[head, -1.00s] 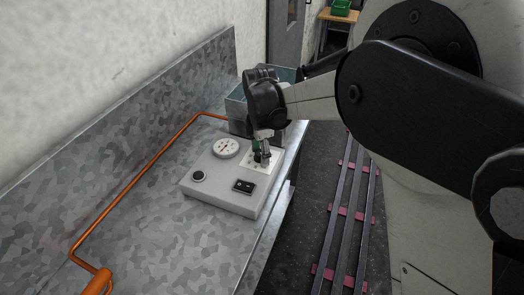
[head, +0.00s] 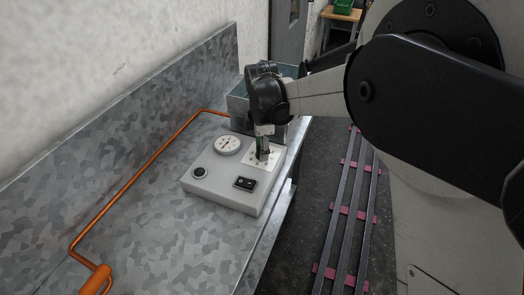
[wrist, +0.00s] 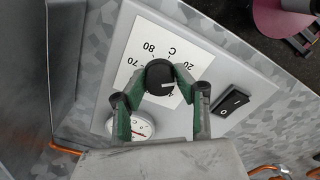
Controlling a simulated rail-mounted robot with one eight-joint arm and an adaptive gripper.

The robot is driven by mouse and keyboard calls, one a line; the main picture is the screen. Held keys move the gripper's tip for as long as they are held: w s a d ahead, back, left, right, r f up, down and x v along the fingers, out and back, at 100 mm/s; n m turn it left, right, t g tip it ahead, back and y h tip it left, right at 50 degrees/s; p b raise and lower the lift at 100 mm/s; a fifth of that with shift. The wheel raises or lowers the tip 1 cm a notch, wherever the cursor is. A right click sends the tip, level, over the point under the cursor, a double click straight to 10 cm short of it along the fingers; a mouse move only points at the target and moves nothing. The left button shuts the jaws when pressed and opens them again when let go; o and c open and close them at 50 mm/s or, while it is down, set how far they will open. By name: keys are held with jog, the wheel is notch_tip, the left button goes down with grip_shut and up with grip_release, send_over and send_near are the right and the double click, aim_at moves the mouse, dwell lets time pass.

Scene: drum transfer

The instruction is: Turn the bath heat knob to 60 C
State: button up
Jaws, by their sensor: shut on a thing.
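The bath heat knob (wrist: 159,74) is black and round, on a white scale plate (wrist: 138,52) printed with 20, 70, 80 and C; the other marks are partly covered. My gripper (wrist: 162,82) is shut on the knob, one green-padded finger on each side. A pale pointer line shows on the knob's near side, but I cannot tell which number it meets. In the head view my gripper (head: 263,153) points down at the plate and hides the knob. The grey control box (head: 220,188) sits on the metal bench.
A round gauge (head: 228,144), a black rocker switch (head: 245,183) and a black round button (head: 199,172) are on the same box. A grey tank (head: 238,108) stands just behind it. An orange pipe (head: 150,175) runs along the bench (head: 150,245).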

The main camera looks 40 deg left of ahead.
jog(key=m+b, duration=0.2)
jog(key=m, duration=0.2)
jog(key=m+b, duration=0.1)
jog(key=m, duration=0.4)
jog(key=m+b, duration=0.1)
jog(key=m, duration=0.3)
jog(key=shift+m, duration=0.3)
jog(key=m+b, duration=0.1)
jog(key=m, duration=0.2)
jog(key=shift+m, duration=0.3)
jog(key=m, duration=0.3)
jog(key=shift+m, duration=0.3)
jog(key=m, duration=0.4)
jog(key=shift+m+b, duration=0.3)
jog(key=shift+b, duration=0.1)
jog(key=m, duration=0.4)
jog(key=shift+m+b, duration=0.3)
jog(key=shift+m, duration=1.9)
